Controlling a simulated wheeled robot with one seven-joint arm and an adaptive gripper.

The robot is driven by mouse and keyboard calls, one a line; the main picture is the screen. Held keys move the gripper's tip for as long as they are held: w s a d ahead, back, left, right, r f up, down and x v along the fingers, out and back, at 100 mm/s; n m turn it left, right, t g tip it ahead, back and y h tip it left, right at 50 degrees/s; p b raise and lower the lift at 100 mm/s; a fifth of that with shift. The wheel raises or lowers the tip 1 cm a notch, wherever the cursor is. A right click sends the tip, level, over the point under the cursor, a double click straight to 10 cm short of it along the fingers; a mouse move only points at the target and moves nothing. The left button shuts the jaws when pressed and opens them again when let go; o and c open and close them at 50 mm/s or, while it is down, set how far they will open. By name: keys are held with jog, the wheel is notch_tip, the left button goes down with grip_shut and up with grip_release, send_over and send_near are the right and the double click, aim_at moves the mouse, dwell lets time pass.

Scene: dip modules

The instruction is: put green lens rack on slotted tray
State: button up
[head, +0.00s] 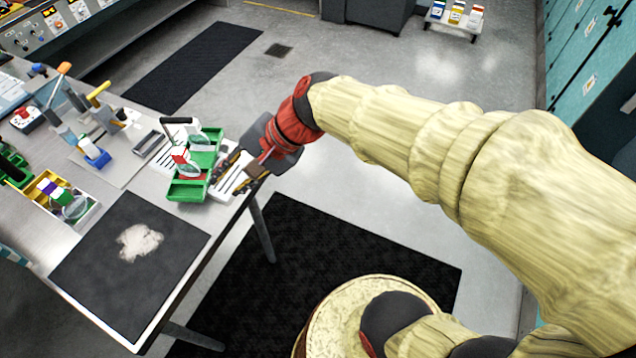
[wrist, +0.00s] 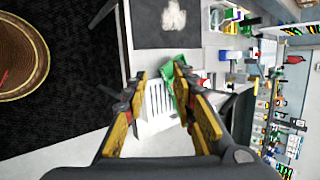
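The green lens rack (head: 187,189) stands near the right edge of the metal table in the head view, with a dark handle and red and white pieces and a clear lens in it. In the wrist view the rack (wrist: 181,92) shows beside the right finger, partly hidden by it. The white slotted tray (wrist: 157,103) shows between my fingers, beside the rack; in the head view it (head: 226,186) is partly hidden by my gripper. My gripper (head: 238,174) is open over the tray side, right of the rack. I cannot tell whether finger and rack touch.
A dark mat (head: 100,262) with a pale patch lies at the front of the table. A yellow rack (head: 47,186) stands farther left. Tools and small stands (head: 92,152) crowd the table behind the rack. The table's right edge is close to my gripper.

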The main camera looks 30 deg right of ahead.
jog(key=s+d+r+n+t+h, duration=0.1)
jog(key=s+d+r+n+h, duration=0.1)
jog(key=s+d+n+h, duration=0.4)
jog(key=s+d+n, duration=0.4)
jog(key=s+d, duration=0.1)
jog(key=d, duration=0.2)
jog(key=shift+h, duration=0.4)
jog(key=shift+s, duration=0.1)
